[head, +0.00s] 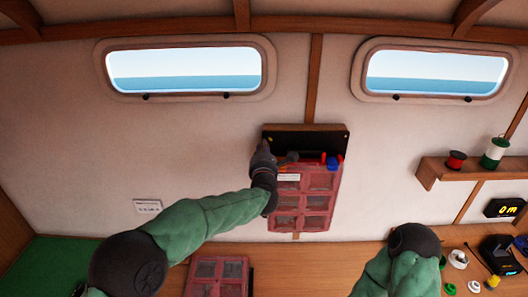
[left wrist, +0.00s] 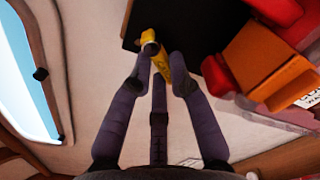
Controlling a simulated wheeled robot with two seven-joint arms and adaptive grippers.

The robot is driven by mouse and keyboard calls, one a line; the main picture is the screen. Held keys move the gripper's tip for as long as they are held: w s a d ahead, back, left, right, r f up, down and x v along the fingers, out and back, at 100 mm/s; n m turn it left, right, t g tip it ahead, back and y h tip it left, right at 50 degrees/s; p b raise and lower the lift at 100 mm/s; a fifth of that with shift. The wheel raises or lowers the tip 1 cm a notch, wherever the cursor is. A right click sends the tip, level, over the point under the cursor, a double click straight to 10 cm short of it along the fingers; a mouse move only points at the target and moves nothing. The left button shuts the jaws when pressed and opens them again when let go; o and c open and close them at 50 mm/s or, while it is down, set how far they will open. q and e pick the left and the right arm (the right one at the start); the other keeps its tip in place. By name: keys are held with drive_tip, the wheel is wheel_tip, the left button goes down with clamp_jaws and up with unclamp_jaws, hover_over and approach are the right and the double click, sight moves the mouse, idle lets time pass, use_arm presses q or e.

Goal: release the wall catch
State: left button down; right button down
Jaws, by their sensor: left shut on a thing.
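A dark wall panel (head: 305,142) with a wooden top edge is fixed between the windows. A red compartment case (head: 302,212) with clear windows hangs upright against it. A small yellow catch (left wrist: 162,60) shows at the panel's edge in the left wrist view. My left gripper (head: 266,156) is at the panel's upper left side, and it also shows in the left wrist view (left wrist: 160,75). Its fingers are shut on the yellow catch. The gripper hides most of the catch in the head view. My right arm is low at the right, with its gripper out of view.
Another red case (head: 217,275) lies on the wooden bench (head: 330,255) below. A shelf (head: 478,172) at the right holds a red spool (head: 456,161) and a green-and-white spool (head: 494,152). Several small items lie on the bench at the right. The wall left of the panel is mostly clear.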

wheel_tip(320, 180, down, 2)
drive_tip(key=shift+f+b, duration=0.1)
drive_tip(key=shift+b, duration=0.75)
drive_tip(key=shift+f, duration=0.25)
drive_tip(key=shift+b, duration=0.35)
use_arm(q)
drive_tip(key=shift+a+r+m, duration=0.1)
drive_tip(key=shift+r+m, duration=0.2)
drive_tip(key=shift+m, duration=1.35)
drive_tip(key=shift+a+r+m, duration=0.1)
drive_tip(key=shift+r+m, duration=0.2)
drive_tip(key=shift+m, duration=1.3)
drive_tip(key=shift+a+r+m, duration=0.1)
drive_tip(key=shift+r+m, duration=0.2)
drive_tip(key=shift+m, duration=1.35)
use_arm(e)
drive_tip(key=shift+r, duration=0.2)
use_arm(q)
drive_tip(key=shift+d, duration=0.1)
drive_tip(key=c, duration=1.1)
unclamp_jaws()
drive_tip(key=shift+c, duration=0.2)
drive_tip(key=shift+r, duration=0.1)
drive_tip(key=shift+s, duration=0.15)
